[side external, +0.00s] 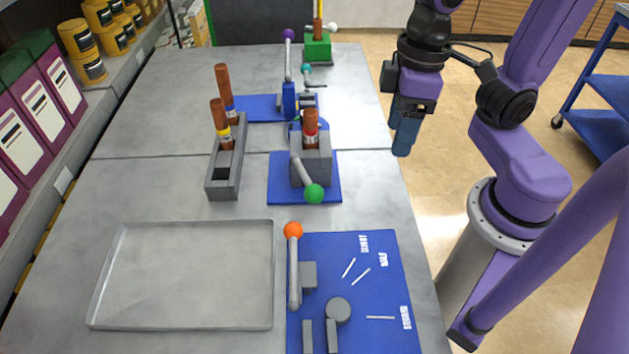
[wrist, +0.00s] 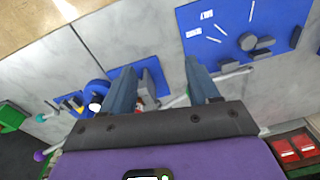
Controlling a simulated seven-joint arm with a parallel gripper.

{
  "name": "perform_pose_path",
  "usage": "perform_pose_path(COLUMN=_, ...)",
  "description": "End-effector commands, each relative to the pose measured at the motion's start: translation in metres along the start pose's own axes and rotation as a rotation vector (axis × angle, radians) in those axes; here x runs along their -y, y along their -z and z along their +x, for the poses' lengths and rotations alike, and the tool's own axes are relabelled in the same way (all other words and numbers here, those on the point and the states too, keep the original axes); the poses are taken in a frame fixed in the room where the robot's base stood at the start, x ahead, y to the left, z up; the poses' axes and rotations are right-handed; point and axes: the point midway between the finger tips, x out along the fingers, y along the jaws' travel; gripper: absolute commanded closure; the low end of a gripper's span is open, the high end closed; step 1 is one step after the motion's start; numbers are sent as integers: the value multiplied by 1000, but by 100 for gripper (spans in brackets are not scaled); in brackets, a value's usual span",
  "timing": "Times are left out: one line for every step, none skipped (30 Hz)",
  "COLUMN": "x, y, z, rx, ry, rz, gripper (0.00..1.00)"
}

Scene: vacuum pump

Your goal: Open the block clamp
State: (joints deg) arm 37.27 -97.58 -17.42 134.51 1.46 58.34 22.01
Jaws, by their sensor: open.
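A grey block clamp (side external: 311,172) stands on a small blue plate (side external: 276,180) near the table's middle. A brown tube with a red band (side external: 310,128) stands upright in it. A grey lever with a green ball knob (side external: 314,193) slants down across its front. My gripper (side external: 405,130) is open and empty, raised off the table's right edge and apart from the clamp. Its two fingers also show in the wrist view (wrist: 161,88).
A larger blue panel (side external: 385,290) in front carries an orange-knobbed lever (side external: 293,232) and a round dial (side external: 338,310). A grey rack (side external: 227,170) with brown tubes stands left. An empty tray (side external: 180,275) lies front left. Purple-knobbed and teal-knobbed levers and a green block (side external: 317,47) stand behind.

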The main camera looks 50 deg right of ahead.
Motion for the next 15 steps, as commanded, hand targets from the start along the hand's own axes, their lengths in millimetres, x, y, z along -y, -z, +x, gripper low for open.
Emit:
perform_pose_path(x=5, y=16, z=-9, rx=-13, ry=10, rz=90, gripper=40)
perform_pose_path(x=7, y=23, z=-14, rx=-17, ry=16, rz=150, gripper=40)
perform_pose_path(x=10, y=34, z=-20, rx=-23, ry=24, rz=231, gripper=40)
perform_pose_path(x=13, y=41, z=-25, rx=-27, ry=30, rz=291, gripper=40)
perform_pose_path(x=16, y=48, z=-31, rx=-31, ry=38, rz=351, gripper=40)
perform_pose_path(x=19, y=58, z=-37, rx=-35, ry=46, rz=428, gripper=40)
perform_pose_path(x=22, y=64, z=-42, rx=-38, ry=53, rz=484, gripper=40)
perform_pose_path(x=24, y=70, z=-47, rx=-40, ry=59, rz=537, gripper=40)
perform_pose_path(x=27, y=77, z=-53, rx=-44, ry=67, rz=605, gripper=40)
perform_pose_path(x=29, y=82, z=-57, rx=-45, ry=72, rz=651, gripper=40)
perform_pose_path(x=31, y=86, z=-60, rx=-47, ry=78, rz=694, gripper=40)
perform_pose_path(x=33, y=91, z=-65, rx=-48, ry=84, rz=744, gripper=40)
perform_pose_path(x=35, y=94, z=-68, rx=-48, ry=89, rz=777, gripper=40)
perform_pose_path(x=36, y=97, z=-70, rx=-48, ry=92, rz=806, gripper=40)
perform_pose_path(x=38, y=100, z=-73, rx=-49, ry=97, rz=837, gripper=40)
